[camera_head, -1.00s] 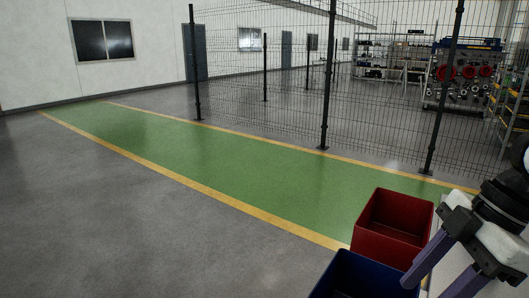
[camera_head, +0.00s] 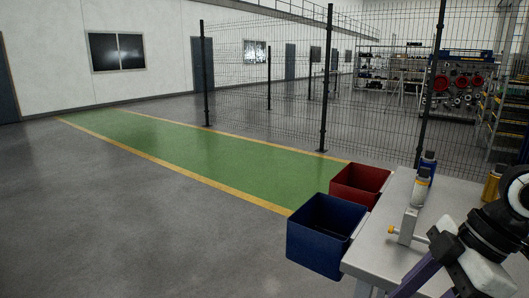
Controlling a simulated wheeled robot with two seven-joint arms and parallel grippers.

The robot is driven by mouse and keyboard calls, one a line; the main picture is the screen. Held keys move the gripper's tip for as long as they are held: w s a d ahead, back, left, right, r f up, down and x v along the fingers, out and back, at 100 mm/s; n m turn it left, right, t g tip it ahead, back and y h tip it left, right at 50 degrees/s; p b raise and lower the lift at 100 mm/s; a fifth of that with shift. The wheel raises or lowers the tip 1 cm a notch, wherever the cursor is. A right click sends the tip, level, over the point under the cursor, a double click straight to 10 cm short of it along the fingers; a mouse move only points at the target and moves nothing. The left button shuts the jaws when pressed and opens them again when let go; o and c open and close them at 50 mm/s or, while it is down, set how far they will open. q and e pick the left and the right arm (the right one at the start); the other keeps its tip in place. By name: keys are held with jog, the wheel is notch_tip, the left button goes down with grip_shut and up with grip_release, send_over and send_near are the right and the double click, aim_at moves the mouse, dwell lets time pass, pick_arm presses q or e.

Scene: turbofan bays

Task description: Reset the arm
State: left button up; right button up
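My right arm comes in at the lower right of the head view. Its gripper (camera_head: 428,290) points down and to the left, with purple fingers standing apart and nothing seen between them. The fingertips are cut off by the bottom edge. The gripper shows in front of a grey table (camera_head: 384,256); its height above the table is hard to tell. My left gripper is not in view.
A blue bin (camera_head: 318,252) and a red bin (camera_head: 352,182) are at the table's left side. Bottles (camera_head: 421,188) stand on the table, with a small grey bracket (camera_head: 407,226). A wire fence (camera_head: 270,85) borders the green walkway (camera_head: 190,150). Open floor lies left.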

jog(key=w+a+f+m+t+y, duration=0.15)
jog(key=a+f+m, duration=0.3)
jog(key=f, duration=0.65)
jog(key=w+a+f+m+t, duration=0.25)
jog(key=a+f, duration=0.25)
jog(key=f, duration=0.6)
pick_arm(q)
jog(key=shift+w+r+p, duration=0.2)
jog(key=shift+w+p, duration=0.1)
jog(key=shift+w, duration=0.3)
pick_arm(e)
jog(key=s+d+f+m+t+h, duration=0.1)
jog(key=s+f+m+h, duration=0.1)
jog(key=s+f, duration=0.4)
jog(key=s+d+f+m+t+h, duration=0.1)
jog(key=s+f+m+t, duration=0.1)
jog(key=s+f+m, duration=0.2)
jog(key=s+f, duration=0.3)
jog(key=s, duration=0.2)
jog(key=shift+s+d+m+t+h, duration=0.25)
jog(key=shift+m+t+h, duration=0.05)
jog(key=shift+h, duration=0.05)
